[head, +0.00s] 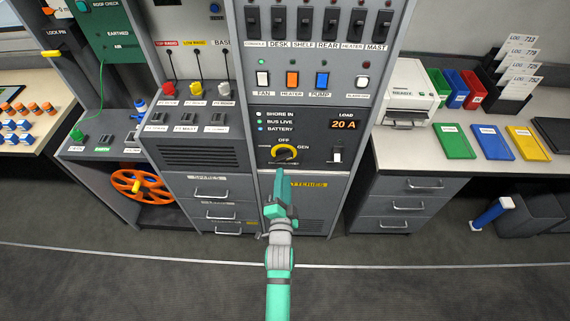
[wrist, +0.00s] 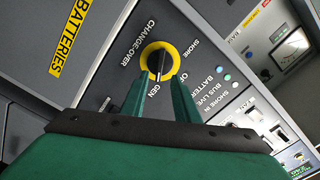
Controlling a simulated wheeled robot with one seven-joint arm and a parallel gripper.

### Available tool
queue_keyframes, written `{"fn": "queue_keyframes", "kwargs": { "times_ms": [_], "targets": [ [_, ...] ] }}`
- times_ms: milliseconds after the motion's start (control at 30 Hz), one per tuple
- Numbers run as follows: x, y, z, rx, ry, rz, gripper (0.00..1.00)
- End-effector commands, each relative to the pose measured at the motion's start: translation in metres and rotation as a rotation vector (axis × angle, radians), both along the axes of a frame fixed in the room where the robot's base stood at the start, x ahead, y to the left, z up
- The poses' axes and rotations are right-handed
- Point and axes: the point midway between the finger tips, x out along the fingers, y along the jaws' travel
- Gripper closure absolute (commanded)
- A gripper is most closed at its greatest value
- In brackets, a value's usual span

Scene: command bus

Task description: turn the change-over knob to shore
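The change-over knob (head: 284,153) is a dark knob with a yellow ring on the grey panel, above the batteries label. It also shows in the wrist view (wrist: 159,62), with its dark bar lying roughly along the line to the GEN label (wrist: 153,86). The SHORE label (wrist: 196,48) is to the right of the knob there, and OFF is partly hidden by a finger. My gripper (wrist: 160,84) is open, its two green fingers apart at the lower edge of the knob. I cannot tell whether they touch it. In the head view my gripper (head: 282,174) is just below the knob.
Status lamps (head: 260,121) and a load display (head: 344,125) reading 20 A sit above the knob. Rocker switches (head: 293,79) are higher up. An orange wheel (head: 141,186) is at left; a drawer counter (head: 410,190) is at right.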

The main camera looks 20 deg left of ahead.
Motion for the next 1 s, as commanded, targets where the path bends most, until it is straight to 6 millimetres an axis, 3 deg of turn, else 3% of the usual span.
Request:
{"fn": "queue_keyframes", "kwargs": {
  "times_ms": [200,400,867,1000],
  "targets": [
    [0.036,0.011,0.001,-0.001,-0.001,0.000,0.72],
    [0.058,0.017,0.000,-0.001,0.000,0.000,0.72],
    [0.066,0.019,0.000,0.000,0.001,0.000,0.72],
    [0.066,0.019,0.000,0.000,0.001,0.000,1.00]
  ]
}}
